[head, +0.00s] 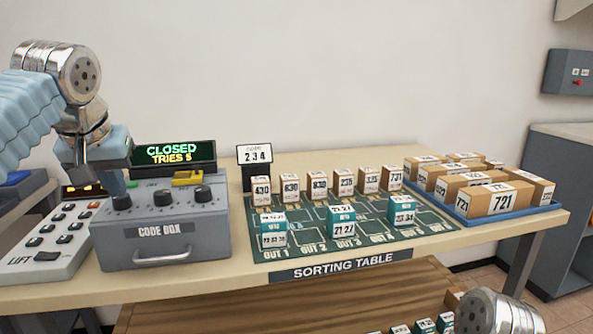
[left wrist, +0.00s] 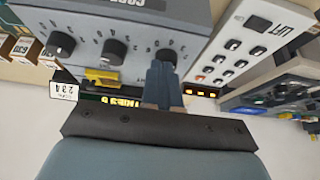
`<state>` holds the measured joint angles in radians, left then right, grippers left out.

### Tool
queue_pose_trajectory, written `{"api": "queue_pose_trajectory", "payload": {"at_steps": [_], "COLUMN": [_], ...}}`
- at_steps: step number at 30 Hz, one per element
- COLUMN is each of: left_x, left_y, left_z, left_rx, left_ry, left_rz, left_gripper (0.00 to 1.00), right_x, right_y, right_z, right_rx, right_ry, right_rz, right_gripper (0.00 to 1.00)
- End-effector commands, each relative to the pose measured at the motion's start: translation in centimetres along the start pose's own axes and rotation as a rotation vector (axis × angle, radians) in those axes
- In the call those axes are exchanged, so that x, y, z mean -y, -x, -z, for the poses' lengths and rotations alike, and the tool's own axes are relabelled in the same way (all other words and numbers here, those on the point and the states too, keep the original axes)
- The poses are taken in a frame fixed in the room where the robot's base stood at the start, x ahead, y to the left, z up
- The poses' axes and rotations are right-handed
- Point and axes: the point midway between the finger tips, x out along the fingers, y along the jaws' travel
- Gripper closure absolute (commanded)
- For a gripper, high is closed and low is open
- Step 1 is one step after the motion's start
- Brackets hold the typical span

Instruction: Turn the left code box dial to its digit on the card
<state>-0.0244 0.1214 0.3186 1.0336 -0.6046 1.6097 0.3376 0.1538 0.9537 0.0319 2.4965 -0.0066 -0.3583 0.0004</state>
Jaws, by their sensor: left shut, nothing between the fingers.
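The grey code box (head: 165,250) stands at the left of the table with three black dials on its top. The left dial (head: 122,202) is right under my left gripper (head: 117,188), whose fingers point down at it. The left wrist view, which is upside down, shows the shut fingers (left wrist: 163,85) at the left dial (left wrist: 167,57), partly overlapping it. I cannot tell whether they touch or which digit it points to. The middle dial (head: 163,197) and right dial (head: 202,193) are free. The card (head: 257,155) reads 2 3 4. The display (head: 172,153) reads CLOSED, TRIES 5.
A yellow part (head: 187,178) sits behind the dials. The lift panel (head: 48,243) is left of the box. The green sorting mat (head: 330,253) with several small boxes and a blue tray (head: 515,212) of parcels are to the right. My right arm shows at bottom right.

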Motion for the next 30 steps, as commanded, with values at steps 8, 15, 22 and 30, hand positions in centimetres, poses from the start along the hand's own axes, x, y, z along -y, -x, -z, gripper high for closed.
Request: {"api": "queue_pose_trajectory", "payload": {"at_steps": [8, 15, 22, 30], "left_x": [0.0, -0.1, 0.0, 0.0], "left_y": [-2.3, -2.3, -2.3, -2.4], "left_z": [-1.2, -1.2, -1.2, -1.0], "left_rx": [-0.002, -0.003, -0.003, -0.004], "left_ry": [0.000, 0.000, 0.000, 0.000], "left_rz": [-0.001, -0.001, -0.001, -0.001], "left_gripper": [1.00, 1.00, 1.00, 1.00], "right_x": [-0.8, -0.8, -0.8, -0.8], "right_y": [-1.9, -1.9, -1.8, -1.7], "right_z": [0.0, 0.0, 0.0, 0.0], "right_rx": [-0.001, -0.002, -0.002, -0.002], "right_ry": [-0.003, -0.003, -0.003, -0.003], "right_rz": [-0.002, -0.002, -0.002, -0.002], "right_gripper": [0.57, 0.57, 0.57, 0.57]}}
